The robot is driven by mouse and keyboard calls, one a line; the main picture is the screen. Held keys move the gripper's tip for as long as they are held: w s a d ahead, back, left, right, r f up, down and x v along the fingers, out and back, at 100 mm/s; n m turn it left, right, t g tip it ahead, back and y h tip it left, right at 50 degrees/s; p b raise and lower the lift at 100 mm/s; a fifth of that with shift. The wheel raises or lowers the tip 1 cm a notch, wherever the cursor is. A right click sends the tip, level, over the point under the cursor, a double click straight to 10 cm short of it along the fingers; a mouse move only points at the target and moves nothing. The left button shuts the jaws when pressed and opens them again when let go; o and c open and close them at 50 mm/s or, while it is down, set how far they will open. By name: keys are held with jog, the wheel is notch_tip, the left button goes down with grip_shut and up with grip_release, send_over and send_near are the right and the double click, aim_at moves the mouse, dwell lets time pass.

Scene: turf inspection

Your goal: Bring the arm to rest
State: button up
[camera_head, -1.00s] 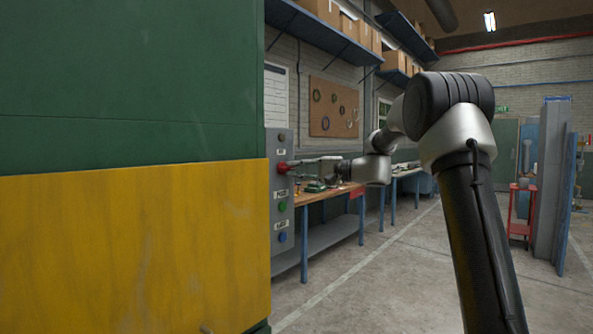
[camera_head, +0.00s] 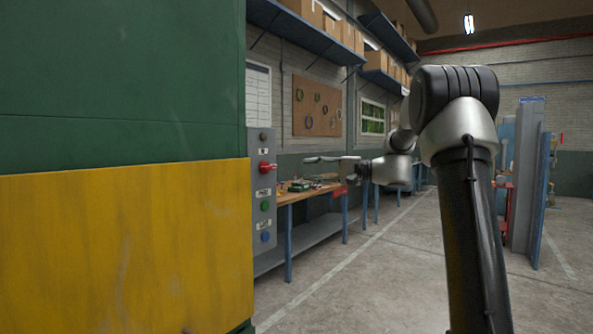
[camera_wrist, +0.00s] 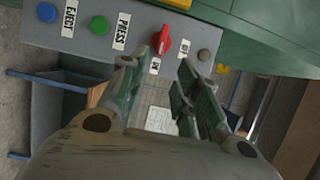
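My gripper (camera_head: 318,161) is at the end of my arm, in front of the grey control panel (camera_head: 257,219). Its fingers point left toward the panel and are apart from it. In the wrist view my gripper (camera_wrist: 160,78) has its two fingers spread with nothing between them. The red knob (camera_head: 266,167) on the panel is left of the fingertips, with a gap between. In the wrist view the red knob (camera_wrist: 165,40) shows just past the fingertips, beside small labels. My arm is bent at its elbow and held out, not folded.
A large green and yellow cabinet (camera_head: 120,240) fills the left. A workbench (camera_head: 312,193) with small items stands behind the panel. A green button (camera_wrist: 100,25) and a blue button (camera_wrist: 46,12) are also on the panel. Open grey floor (camera_head: 370,290) lies in the middle.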

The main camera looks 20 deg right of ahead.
jog(key=shift+s+d, duration=0.35)
jog(key=shift+d, duration=0.15)
